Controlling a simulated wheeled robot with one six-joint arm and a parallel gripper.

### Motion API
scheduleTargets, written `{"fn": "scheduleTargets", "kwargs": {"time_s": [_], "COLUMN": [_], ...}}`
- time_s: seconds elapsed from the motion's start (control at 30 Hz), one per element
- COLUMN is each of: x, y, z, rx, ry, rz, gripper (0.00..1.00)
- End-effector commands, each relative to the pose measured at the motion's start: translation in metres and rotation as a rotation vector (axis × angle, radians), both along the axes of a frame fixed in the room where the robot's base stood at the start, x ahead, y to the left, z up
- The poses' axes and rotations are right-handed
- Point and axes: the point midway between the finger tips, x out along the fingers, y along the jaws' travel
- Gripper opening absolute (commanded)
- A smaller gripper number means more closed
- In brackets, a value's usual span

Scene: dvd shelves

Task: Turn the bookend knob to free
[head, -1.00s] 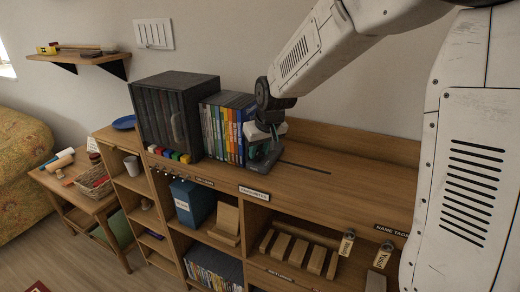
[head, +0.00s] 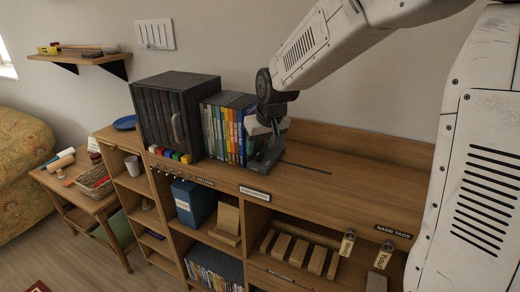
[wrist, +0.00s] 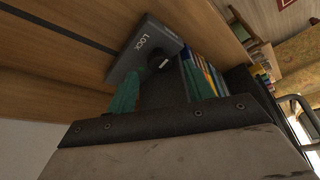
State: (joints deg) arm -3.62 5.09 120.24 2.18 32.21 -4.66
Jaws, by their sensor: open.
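The dark grey bookend (head: 264,160) stands on the shelf top at the right end of the DVD row (head: 228,125). In the wrist view the bookend (wrist: 148,42) shows the word LOCK on its face. A small round knob with a pale mark (wrist: 159,62) is just below that word, partly in shadow. My gripper (wrist: 159,72) is open, its two teal fingers on either side of the knob in this view. I cannot tell whether they touch it. In the head view my gripper (head: 270,127) is over the bookend and hides its upper part.
A dark case (head: 175,115) stands left of the DVDs, with coloured blocks (head: 170,154) before it. A slot (head: 305,167) runs right from the bookend along the shelf top (head: 350,190). The shelf top to the right is clear. A wall rises close behind.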

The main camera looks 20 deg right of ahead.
Motion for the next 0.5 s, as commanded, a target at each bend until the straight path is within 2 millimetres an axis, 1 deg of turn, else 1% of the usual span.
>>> {"fn": "scheduleTargets", "kwargs": {"time_s": [0.03,0.1,0.23,0.4,0.5], "x": [-0.004,-0.008,-0.016,-0.021,-0.021], "y": [-0.001,-0.001,-0.002,-0.002,-0.002], "z": [0.011,0.022,0.040,0.051,0.052], "rx": [0.000,0.000,0.000,0.000,0.000], "ry": [-0.004,-0.004,-0.003,-0.001,0.000], "rz": [0.000,0.000,0.000,0.000,0.000], "gripper": [0.52,0.52,0.52,0.52,0.52]}}
